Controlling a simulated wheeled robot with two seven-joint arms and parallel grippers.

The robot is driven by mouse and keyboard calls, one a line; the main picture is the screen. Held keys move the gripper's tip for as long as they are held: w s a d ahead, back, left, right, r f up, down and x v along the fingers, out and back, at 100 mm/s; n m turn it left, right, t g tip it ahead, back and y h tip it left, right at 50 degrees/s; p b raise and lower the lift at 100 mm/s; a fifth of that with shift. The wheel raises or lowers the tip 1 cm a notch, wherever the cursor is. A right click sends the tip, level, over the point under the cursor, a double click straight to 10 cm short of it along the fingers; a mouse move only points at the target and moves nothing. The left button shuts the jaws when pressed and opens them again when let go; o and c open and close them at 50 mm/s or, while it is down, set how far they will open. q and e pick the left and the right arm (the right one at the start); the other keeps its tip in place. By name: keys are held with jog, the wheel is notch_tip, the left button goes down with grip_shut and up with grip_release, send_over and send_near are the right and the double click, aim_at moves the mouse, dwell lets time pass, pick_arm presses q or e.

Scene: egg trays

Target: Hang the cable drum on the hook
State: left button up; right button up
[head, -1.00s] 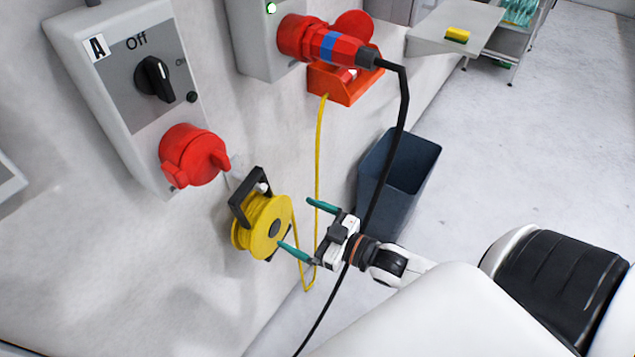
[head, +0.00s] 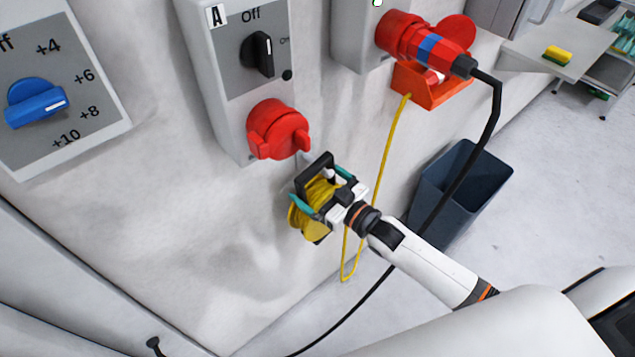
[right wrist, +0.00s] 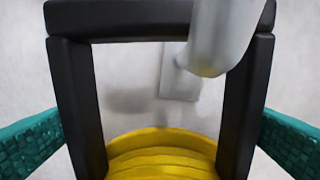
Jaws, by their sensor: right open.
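The yellow cable drum (head: 311,218) with its black handle frame (head: 318,166) is at the wall below the red socket. In the right wrist view the black frame (right wrist: 82,100) stands upright over the yellow drum (right wrist: 160,150). The pale grey hook (right wrist: 215,45) passes through the frame and its end overlaps the top bar from the front, so the drum appears to hang on it. My right gripper (head: 322,188) is open, with its teal fingers on either side of the frame. Whether they touch it, I cannot tell. My left gripper is out of view.
Switch box A (head: 235,80) with a red socket (head: 278,130) is just above the drum. A yellow cable (head: 388,150) and a black cable (head: 488,125) hang to the right. A dark blue bin (head: 455,190) stands on the floor by the wall.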

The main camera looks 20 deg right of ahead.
aim_at(305, 163)
jog(key=c, duration=1.1)
jog(key=shift+w+r, duration=0.1)
jog(key=shift+r, duration=0.1)
jog(key=c, duration=0.4)
jog(key=shift+r+p, duration=0.15)
jog(key=shift+p, duration=0.2)
jog(key=shift+w+d+b, duration=0.2)
jog(key=shift+w+d, duration=0.05)
jog(key=shift+w, duration=0.5)
jog(key=shift+w+d+b, duration=0.15)
jog(key=shift+w+d, duration=0.05)
jog(key=shift+w, duration=0.55)
jog(key=shift+r, duration=0.1)
dwell(0.4)
dwell(0.5)
